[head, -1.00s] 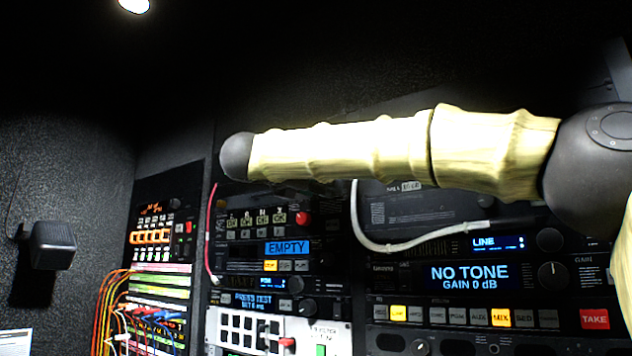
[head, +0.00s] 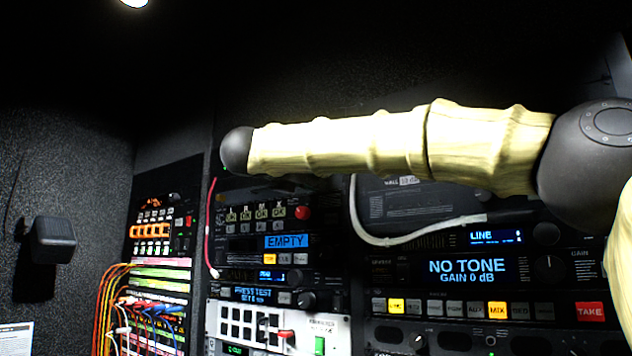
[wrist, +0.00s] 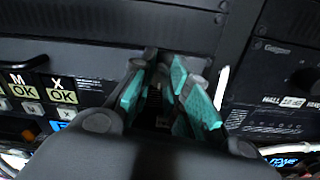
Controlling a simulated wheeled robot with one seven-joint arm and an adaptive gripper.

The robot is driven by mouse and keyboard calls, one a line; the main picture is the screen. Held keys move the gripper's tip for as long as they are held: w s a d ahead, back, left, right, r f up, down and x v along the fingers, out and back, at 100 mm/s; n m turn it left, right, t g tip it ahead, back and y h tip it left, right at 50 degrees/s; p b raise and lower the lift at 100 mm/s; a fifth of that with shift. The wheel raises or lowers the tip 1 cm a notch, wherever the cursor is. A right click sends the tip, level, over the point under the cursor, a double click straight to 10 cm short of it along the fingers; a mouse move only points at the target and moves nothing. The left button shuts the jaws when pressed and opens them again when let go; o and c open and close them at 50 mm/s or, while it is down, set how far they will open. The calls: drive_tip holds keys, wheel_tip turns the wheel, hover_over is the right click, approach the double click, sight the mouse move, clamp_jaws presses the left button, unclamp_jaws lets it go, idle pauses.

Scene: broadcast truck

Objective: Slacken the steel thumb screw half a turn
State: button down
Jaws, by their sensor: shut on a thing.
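My gripper (wrist: 165,88) shows in the wrist view with its teal finger pads close together against a dark rack panel (wrist: 150,28). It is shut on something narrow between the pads. The steel thumb screw cannot be made out; the fingers and the dark gripper body cover the spot between them, so its turn angle does not show. In the head view my arm crosses in front of the rack, and the gripper is hidden behind it.
A blue "EMPTY" display (head: 286,241) and a red button (head: 302,212) sit left of centre. A pale cable (head: 400,240) loops below my arm. The "NO TONE" unit (head: 467,267) is at right. Coloured patch cords (head: 150,305) hang at left, beside a wall-mounted box (head: 52,240).

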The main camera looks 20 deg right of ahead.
drive_tip(key=shift+f, duration=0.15)
drive_tip(key=m+p, duration=0.1)
drive_tip(key=m, duration=1.6)
drive_tip(key=m+p, duration=0.2)
drive_tip(key=m, duration=1.6)
drive_tip(key=shift+a+f+g, duration=0.15)
drive_tip(key=shift+f+g, duration=0.05)
drive_tip(key=shift+g, duration=0.1)
drive_tip(key=shift+w, duration=0.1)
